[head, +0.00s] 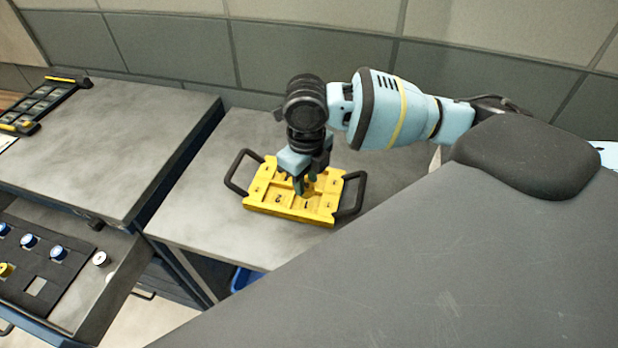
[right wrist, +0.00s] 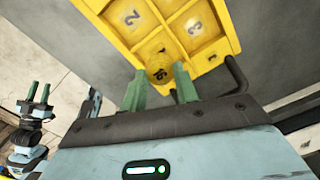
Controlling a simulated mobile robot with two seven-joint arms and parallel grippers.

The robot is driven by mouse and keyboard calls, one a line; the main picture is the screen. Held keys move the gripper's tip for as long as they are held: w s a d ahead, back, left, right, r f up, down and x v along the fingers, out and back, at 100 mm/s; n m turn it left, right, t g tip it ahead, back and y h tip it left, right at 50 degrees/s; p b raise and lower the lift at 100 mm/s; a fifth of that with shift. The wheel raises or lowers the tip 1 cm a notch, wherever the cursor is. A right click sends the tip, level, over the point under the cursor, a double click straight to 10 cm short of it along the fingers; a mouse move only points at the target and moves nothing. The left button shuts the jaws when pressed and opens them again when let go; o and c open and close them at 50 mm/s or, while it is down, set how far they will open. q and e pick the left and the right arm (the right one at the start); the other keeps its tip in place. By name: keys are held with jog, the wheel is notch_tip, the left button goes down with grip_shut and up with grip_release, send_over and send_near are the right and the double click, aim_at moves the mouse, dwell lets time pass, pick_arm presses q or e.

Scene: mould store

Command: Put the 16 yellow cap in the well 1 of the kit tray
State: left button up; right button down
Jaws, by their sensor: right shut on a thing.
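The yellow kit tray (head: 287,213) with black handles lies on the grey bench; its numbered wells also show in the right wrist view (right wrist: 211,52). My right gripper (head: 306,186) is over the tray's front right part, just behind the figure 1 of well 1 (head: 306,203). In the right wrist view its green fingers (right wrist: 160,88) are shut on the yellow cap (right wrist: 159,67), which bears a dark 16. The cap covers part of the tray; whether it touches the well floor I cannot tell. My left gripper (right wrist: 39,93) shows empty, its fingers apart, in the right wrist view.
A black rack (head: 42,102) lies on the left worktop. The bench left of the tray is clear.

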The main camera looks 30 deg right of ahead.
jog(key=shift+f, duration=0.15)
jog(key=shift+f+b, duration=0.4)
jog(key=shift+f, duration=0.35)
pick_arm(q)
jog(key=shift+s+d+f, duration=0.2)
jog(key=shift+s+f, duration=0.25)
jog(key=shift+f, duration=0.05)
pick_arm(e)
jog(key=shift+f, duration=0.2)
pick_arm(q)
jog(key=shift+s+a+f, duration=0.1)
jog(key=shift+a, duration=0.05)
pick_arm(e)
jog(key=c, duration=1)
grip_release()
